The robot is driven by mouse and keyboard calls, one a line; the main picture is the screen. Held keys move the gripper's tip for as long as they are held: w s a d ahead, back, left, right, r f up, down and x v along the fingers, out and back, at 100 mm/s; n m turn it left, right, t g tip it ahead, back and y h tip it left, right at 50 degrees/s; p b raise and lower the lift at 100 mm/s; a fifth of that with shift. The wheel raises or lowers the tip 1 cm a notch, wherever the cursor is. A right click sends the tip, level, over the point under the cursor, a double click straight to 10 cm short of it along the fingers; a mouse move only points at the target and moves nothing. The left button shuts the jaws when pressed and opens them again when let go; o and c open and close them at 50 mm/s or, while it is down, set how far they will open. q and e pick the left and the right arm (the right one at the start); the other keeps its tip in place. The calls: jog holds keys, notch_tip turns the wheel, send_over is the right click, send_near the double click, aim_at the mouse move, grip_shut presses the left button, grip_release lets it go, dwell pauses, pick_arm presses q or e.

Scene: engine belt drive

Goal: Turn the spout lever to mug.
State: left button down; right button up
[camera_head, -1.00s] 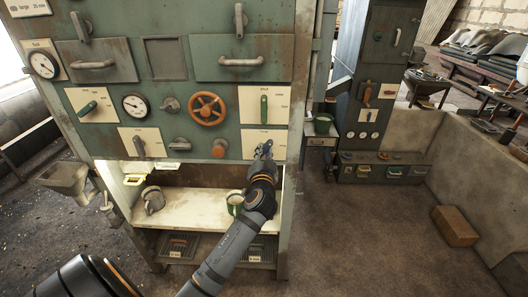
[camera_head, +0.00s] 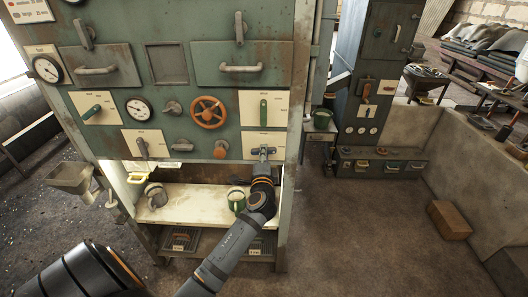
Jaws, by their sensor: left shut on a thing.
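The spout lever is on the cream plate (camera_head: 252,142) at the lower right of the green cabinet front. My left gripper (camera_head: 264,152) is at this plate, shut on the lever, and its fingers hide most of it. The lever's exact angle is hard to tell. A green mug (camera_head: 237,200) stands upright on the pale shelf below, just left of my left arm. My right gripper is out of view.
The cabinet (camera_head: 226,135) carries an orange handwheel (camera_head: 208,111), an orange knob (camera_head: 221,149), gauges and other levers close by. A grey jug (camera_head: 155,195) sits on the shelf (camera_head: 195,207). The floor to the right is open up to a cardboard box (camera_head: 449,220).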

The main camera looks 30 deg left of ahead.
pick_arm(q)
jog(key=shift+m, duration=0.6)
jog(key=c, duration=1.2)
grip_release()
jog(key=v, duration=0.7)
jog(key=shift+s+d, duration=0.15)
jog(key=shift+s, duration=0.05)
